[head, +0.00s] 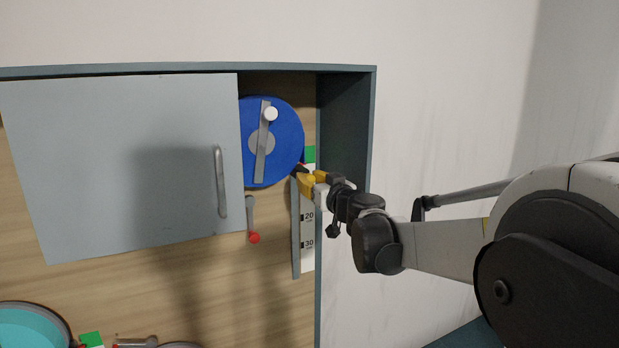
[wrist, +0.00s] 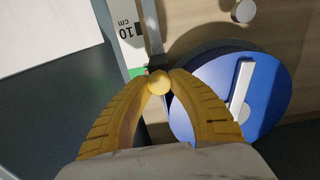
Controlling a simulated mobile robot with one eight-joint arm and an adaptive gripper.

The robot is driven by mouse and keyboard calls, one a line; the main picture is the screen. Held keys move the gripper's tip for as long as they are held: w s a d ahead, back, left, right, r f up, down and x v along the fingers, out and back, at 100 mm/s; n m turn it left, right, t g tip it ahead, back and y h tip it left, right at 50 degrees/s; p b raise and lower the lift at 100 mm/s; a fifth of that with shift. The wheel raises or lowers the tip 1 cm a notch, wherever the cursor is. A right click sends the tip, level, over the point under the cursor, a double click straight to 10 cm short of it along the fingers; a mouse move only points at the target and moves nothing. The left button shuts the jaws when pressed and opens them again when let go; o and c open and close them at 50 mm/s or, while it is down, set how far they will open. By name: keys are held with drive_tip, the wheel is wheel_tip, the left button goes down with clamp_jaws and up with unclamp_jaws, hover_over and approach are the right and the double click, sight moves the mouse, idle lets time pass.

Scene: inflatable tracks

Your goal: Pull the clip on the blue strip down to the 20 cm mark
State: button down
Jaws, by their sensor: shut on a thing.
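My gripper (head: 303,180) is at the top of the white scale, just right of and below the blue reel (head: 287,125). In the wrist view its yellow fingers are shut on a round yellow knob (wrist: 159,83), which appears to be the clip's end. The clip's body is mostly hidden by the knob and fingers. The scale (head: 308,259) shows its 20 and 30 marks below my gripper. Its 10 cm mark shows upside down in the wrist view (wrist: 130,27), near the knob. The blue reel also shows right of my fingers (wrist: 198,92). I cannot make out a blue strip leading off the reel.
A grey lever with a red knob (head: 254,238) hangs below the reel. The cabinet's dark side wall (head: 344,125) stands close right of the scale.

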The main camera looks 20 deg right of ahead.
wheel_tip(320, 180, down, 18)
drive_tip(key=b, duration=1.3)
drive_tip(key=shift+f, duration=0.15)
drive_tip(key=c, duration=1.2)
unclamp_jaws()
drive_tip(key=shift+s, duration=0.1)
drive_tip(key=s, duration=1.1)
drive_tip(key=shift+s, duration=0.4)
